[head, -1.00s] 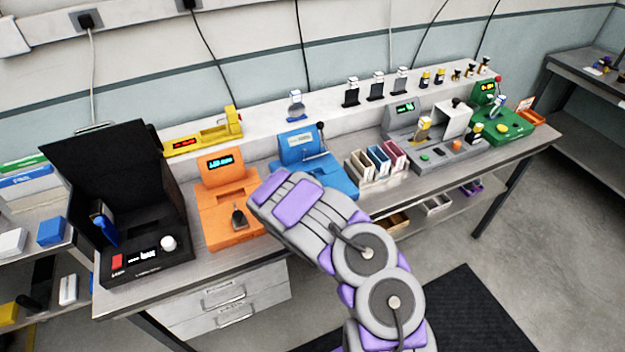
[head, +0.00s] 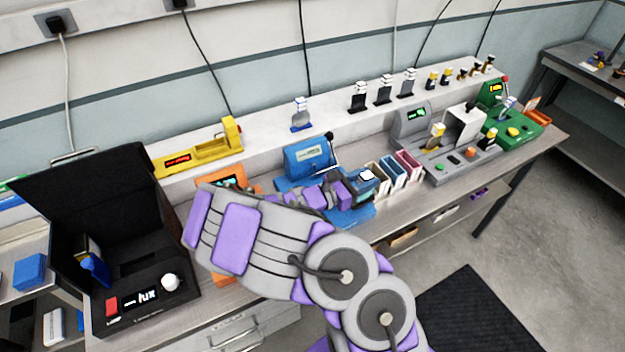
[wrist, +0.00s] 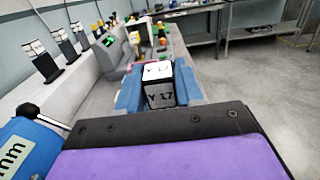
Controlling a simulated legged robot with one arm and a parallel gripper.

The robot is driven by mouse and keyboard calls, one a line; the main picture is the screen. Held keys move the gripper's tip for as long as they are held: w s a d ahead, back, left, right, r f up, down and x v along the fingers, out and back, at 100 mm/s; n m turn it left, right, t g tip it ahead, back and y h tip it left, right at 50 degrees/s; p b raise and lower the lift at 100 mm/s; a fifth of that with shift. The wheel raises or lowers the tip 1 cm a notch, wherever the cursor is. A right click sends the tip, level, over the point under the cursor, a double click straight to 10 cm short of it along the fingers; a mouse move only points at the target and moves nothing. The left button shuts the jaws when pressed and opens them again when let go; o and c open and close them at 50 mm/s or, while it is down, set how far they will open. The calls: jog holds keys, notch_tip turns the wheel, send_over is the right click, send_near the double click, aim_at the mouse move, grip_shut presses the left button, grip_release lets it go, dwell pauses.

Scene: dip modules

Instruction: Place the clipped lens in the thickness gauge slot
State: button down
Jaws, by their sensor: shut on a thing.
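My gripper (head: 362,188) is over the right front of the blue device (head: 308,157), which has a display and a black-knobbed lever. In the wrist view this device (wrist: 28,150) bears "mm" and looks like the thickness gauge; its slot cannot be made out. In the wrist view my gripper's blue fingers (wrist: 158,82) are shut on a dark clip with a pale top (wrist: 158,72), marked "Y 17". Its pale top also shows in the head view (head: 367,175). The lens itself is hidden, and I cannot tell whether it touches the device.
Narrow coloured bins (head: 393,173) stand close to the right of my gripper. The grey machine (head: 440,145) and green machine (head: 510,125) are farther right. My arm mostly covers the orange device (head: 212,262). Several clips (head: 384,90) line the back shelf. An open black case (head: 115,240) stands left.

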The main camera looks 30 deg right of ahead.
jog(key=w+a+f+b, duration=0.1)
jog(key=w+a+f, duration=0.1)
jog(key=w, duration=0.3)
jog(key=w+a+f+b, duration=0.2)
jog(key=w+a+f, duration=0.1)
jog(key=w+a, duration=0.2)
jog(key=shift+w+f, duration=0.25)
jog(key=shift+w, duration=0.25)
jog(key=c, duration=1)
grip_release()
jog(key=shift+w+a, duration=0.1)
jog(key=shift+a, duration=0.2)
jog(key=shift+o, duration=1.3)
jog(key=shift+d, duration=0.4)
jog(key=shift+a+r+p, duration=0.1)
jog(key=shift+a+p, duration=0.7)
jog(key=shift+a, duration=2.9)
jog(key=shift+a, duration=0.1)
